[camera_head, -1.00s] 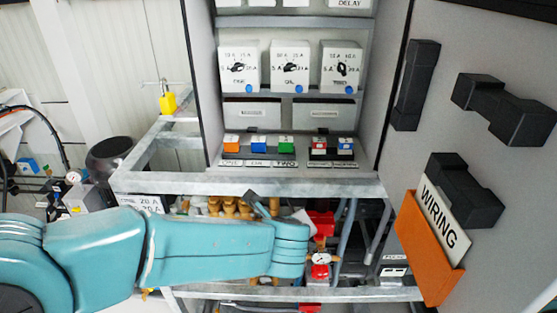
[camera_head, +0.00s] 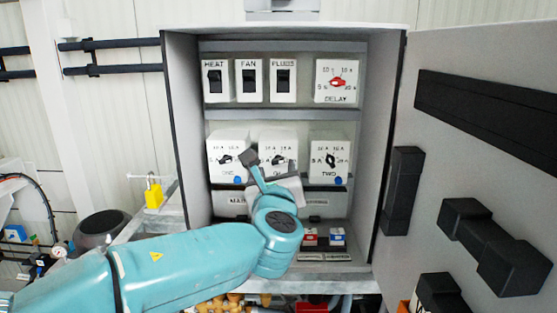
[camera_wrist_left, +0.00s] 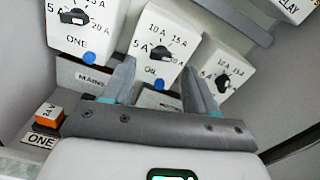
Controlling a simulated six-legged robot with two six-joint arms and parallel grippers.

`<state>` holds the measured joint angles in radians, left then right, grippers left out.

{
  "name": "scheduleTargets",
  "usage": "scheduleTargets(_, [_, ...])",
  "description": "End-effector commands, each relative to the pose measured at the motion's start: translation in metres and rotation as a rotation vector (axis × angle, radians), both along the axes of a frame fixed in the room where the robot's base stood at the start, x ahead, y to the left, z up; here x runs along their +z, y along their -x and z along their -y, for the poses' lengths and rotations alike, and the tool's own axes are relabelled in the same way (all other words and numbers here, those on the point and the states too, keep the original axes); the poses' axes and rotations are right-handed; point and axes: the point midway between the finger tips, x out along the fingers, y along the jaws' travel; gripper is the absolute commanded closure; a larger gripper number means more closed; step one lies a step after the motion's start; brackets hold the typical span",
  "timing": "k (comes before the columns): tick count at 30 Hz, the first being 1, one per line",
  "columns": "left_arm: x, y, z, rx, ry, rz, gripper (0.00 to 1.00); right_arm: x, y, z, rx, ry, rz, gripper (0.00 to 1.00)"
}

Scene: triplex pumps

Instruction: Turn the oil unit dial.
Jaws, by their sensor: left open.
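The oil unit (camera_head: 279,142) is the middle white box in the cabinet's row of dial boxes. Its black dial is partly hidden by my gripper in the head view. In the left wrist view the oil unit (camera_wrist_left: 155,50) shows its black dial (camera_wrist_left: 160,53), scale marks, blue button and the label OIL. My left gripper (camera_head: 272,165) is open and empty in front of the oil unit. In the left wrist view its fingers (camera_wrist_left: 160,82) stand apart below the dial, and the left finger overlaps the unit's lower part. I cannot tell whether they touch. My right gripper is not in view.
Similar units labelled ONE (camera_head: 227,150) and TWO (camera_head: 330,155) stand on either side. Above are HEAT, FAN and PLUGS switches and a red DELAY dial (camera_head: 337,82). The cabinet door (camera_head: 450,160) stands open at right. Coloured buttons sit below.

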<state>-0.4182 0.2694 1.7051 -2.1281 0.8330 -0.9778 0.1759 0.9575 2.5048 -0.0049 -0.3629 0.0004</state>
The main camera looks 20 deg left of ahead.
Motion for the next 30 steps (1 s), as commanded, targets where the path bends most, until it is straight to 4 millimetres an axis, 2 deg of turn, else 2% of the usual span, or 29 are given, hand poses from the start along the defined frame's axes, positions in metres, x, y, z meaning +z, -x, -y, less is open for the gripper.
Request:
scheduleTargets(3, [0.001,-0.021,-0.005,0.001,0.001,-0.002,0.43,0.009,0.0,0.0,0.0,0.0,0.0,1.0])
scheduleTargets(6, [0.001,-0.032,-0.008,0.0,0.0,-0.001,0.43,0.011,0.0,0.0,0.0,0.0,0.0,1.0])
scheduleTargets(11, [0.0,-0.039,-0.009,-0.001,0.001,0.001,0.43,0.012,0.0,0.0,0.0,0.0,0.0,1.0])
scheduleTargets(17, [-0.001,-0.04,-0.009,-0.001,0.001,0.0,0.43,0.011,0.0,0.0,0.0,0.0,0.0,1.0])
scheduleTargets(18, [-0.001,-0.04,-0.009,-0.001,0.001,0.0,0.49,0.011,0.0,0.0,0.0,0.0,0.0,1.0])
scheduleTargets(20, [-0.001,-0.04,-0.009,-0.001,0.001,0.0,0.69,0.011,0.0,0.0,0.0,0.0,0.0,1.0])
scheduleTargets(21, [-0.001,-0.04,-0.009,-0.001,0.001,0.0,0.82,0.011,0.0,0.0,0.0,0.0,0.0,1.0])
scheduleTargets(23, [-0.001,-0.04,-0.009,-0.001,0.001,0.0,0.99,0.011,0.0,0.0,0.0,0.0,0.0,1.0])
scheduleTargets(30, [-0.002,-0.039,-0.009,0.0,0.012,0.004,0.99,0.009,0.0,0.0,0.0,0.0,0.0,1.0])
